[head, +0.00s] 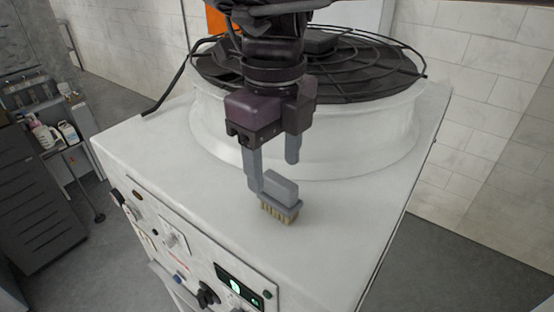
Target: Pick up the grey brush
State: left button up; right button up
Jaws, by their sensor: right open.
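The grey brush (282,191) has a grey block body with tan bristles pointing down. It sits on the white top of the ozone washer (335,215), near the front edge above the control panel. My right gripper (274,174) comes down from the top of the view, over the brush. Its two grey fingers are apart, one at the brush's left side and the other behind it. The left finger overlaps the brush in the picture, and I cannot tell whether it touches. My left gripper is not in view.
A round white housing with a black fan grille (385,62) rises behind the brush. The front control panel (205,272) has knobs and a lit display. A shelf with bottles (55,133) stands at the left. The washer top right of the brush is clear.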

aim_at(276, 201)
jog(key=shift+w+f, duration=0.1)
jog(key=f, duration=0.1)
jog(key=s+f+p, duration=0.1)
jog(key=f, duration=0.1)
jog(key=shift+f, duration=0.1)
jog(key=f, duration=0.2)
jog(key=f+p, duration=0.1)
jog(key=f, duration=0.1)
jog(key=shift+w+d, duration=0.15)
jog(key=shift+w, duration=0.25)
jog(key=shift+f, duration=0.1)
jog(key=shift+s, duration=0.1)
jog(key=c, duration=0.6)
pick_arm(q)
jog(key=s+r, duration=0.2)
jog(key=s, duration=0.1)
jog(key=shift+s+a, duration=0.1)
pick_arm(e)
jog(key=c, duration=0.5)
